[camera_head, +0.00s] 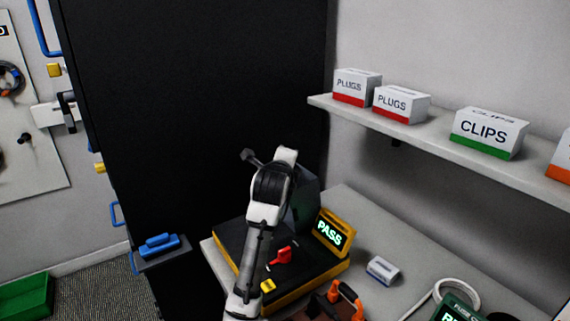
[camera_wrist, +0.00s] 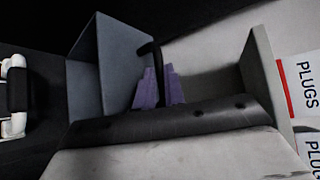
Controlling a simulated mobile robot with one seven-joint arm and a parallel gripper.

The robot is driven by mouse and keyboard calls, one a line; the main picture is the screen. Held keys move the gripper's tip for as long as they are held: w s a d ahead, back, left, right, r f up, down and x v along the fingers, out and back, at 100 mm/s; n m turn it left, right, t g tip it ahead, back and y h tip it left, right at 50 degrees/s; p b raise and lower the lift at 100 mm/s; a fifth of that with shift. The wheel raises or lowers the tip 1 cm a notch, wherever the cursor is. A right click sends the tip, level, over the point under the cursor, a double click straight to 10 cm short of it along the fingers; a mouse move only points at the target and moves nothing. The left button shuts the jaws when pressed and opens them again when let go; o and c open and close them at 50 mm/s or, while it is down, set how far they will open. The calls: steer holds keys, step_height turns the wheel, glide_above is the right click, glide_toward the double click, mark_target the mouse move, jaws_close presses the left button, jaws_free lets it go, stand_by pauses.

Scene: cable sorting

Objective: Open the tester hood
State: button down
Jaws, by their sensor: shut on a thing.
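The tester (camera_head: 290,295) is a yellow-edged black unit on the bench, with a display reading PASS (camera_head: 330,233). Its dark, see-through hood (camera_head: 303,205) stands raised above the base, partly behind my arm. In the wrist view a blue-grey panel (camera_wrist: 125,62), which looks like the hood, is left of my fingers. My gripper (camera_wrist: 160,78) has purple fingers shut on a thin black curved bar (camera_wrist: 155,58), likely the hood handle. In the head view the fingers are hidden behind my wrist.
A red item (camera_head: 281,256) lies on the tester. A small white-and-blue box (camera_head: 382,269) and an orange tool (camera_head: 347,295) are nearby. The wall shelf (camera_head: 400,123) carries PLUGS (camera_head: 357,87) and CLIPS (camera_head: 488,132) boxes. A black cabinet (camera_head: 190,110) stands behind.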

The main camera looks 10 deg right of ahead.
steer(key=shift+a+r, duration=0.3)
steer(key=shift+r, duration=0.35)
steer(key=c, duration=1.5)
jaws_free()
steer(key=shift+s+f, duration=0.15)
steer(key=shift+f, duration=0.05)
steer(key=b+v, duration=0.4)
steer(key=v, duration=0.9)
steer(key=shift+s+a, duration=0.1)
steer(key=shift+s, duration=0.25)
